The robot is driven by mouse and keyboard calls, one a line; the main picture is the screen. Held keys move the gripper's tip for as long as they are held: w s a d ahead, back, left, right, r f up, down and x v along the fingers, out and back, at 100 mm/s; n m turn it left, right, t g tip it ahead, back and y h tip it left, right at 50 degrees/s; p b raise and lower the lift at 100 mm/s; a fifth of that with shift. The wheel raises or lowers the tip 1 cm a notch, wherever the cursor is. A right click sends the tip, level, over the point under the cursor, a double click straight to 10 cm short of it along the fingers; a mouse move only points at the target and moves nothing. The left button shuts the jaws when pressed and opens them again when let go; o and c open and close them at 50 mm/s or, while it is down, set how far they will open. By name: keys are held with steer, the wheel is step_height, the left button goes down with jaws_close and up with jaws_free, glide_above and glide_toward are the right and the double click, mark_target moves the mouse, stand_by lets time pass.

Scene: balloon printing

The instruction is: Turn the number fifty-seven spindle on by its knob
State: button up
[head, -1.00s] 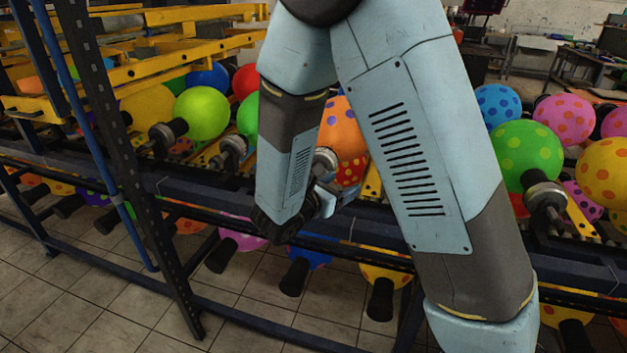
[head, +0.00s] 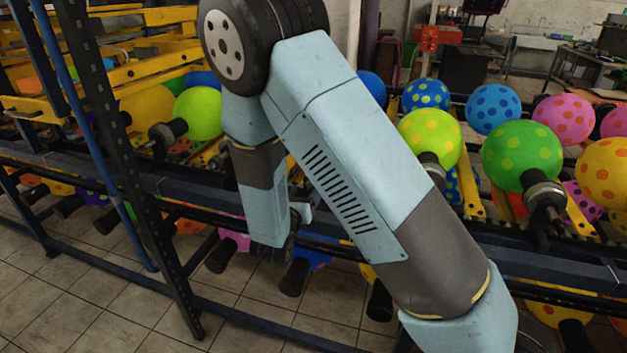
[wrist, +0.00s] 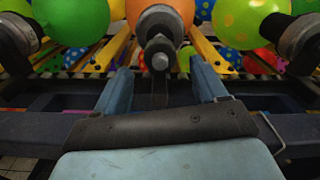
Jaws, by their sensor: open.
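In the wrist view a spindle with a grey metal collar and a round knob (wrist: 159,56) points at me, with an orange balloon (wrist: 160,12) behind it. My gripper (wrist: 163,84) is open, its two blue-grey fingers apart below and to either side of this knob. Nothing is between the fingertips, and I see no contact with the knob. In the head view my gripper (head: 303,212) is mostly hidden behind my wrist, at the front of the rack. The spindle in front of it is hidden there by my arm. No spindle number is readable.
Neighbouring spindles stand close at left (wrist: 18,38) and right (wrist: 300,38) in the wrist view. A dark rail (wrist: 60,128) runs across below the fingers. In the head view a dark perforated post (head: 125,165) stands left of my arm. Tiled floor (head: 95,290) is clear in front.

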mark_target(310, 183)
steer(key=x, duration=0.7)
steer(key=shift+c, duration=0.4)
steer(key=c, duration=0.9)
steer(key=shift+d, duration=0.3)
steer(key=shift+c, duration=0.3)
steer(key=shift+a, duration=0.2)
